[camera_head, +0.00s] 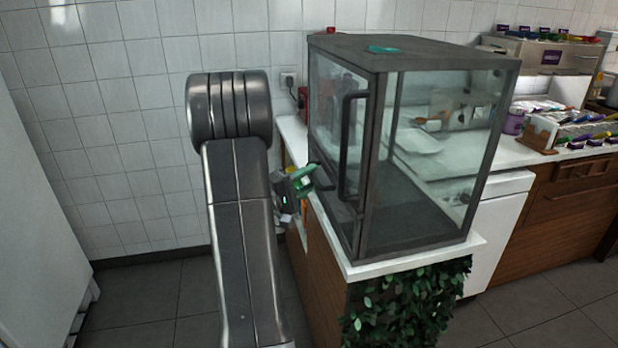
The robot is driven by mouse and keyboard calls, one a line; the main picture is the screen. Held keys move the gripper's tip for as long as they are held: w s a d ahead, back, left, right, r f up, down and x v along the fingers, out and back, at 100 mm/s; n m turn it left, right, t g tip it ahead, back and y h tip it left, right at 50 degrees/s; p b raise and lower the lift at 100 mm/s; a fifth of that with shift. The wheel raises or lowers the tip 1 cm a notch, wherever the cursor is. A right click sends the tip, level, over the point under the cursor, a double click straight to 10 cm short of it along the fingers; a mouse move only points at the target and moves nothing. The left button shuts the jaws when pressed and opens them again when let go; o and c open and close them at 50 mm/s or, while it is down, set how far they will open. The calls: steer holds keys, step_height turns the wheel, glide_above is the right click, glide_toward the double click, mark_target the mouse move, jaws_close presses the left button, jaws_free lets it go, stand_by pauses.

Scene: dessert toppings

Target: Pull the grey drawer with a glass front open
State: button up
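A dark grey case with glass sides (376,85) stands on the white counter at the centre. Its glass front faces left and bears a tall dark vertical handle (343,150). A dark bar, perhaps a lower handle, crosses low on this front (326,187). I cannot clearly tell a separate drawer from the rest of the front. My gripper (306,180), with green fingertips, is at the lower left of the front, left of the tall handle and close to the dark bar. Whether its fingers touch or enclose anything cannot be made out.
The white counter (420,257) has a wooden front, with leafy greenery (405,305) at its near end. Topping trays (575,130) are at the right. Tiled floor lies open at left.

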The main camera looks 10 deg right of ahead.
steer(key=shift+w+d, duration=0.1)
steer(key=shift+c, duration=0.4)
jaws_close()
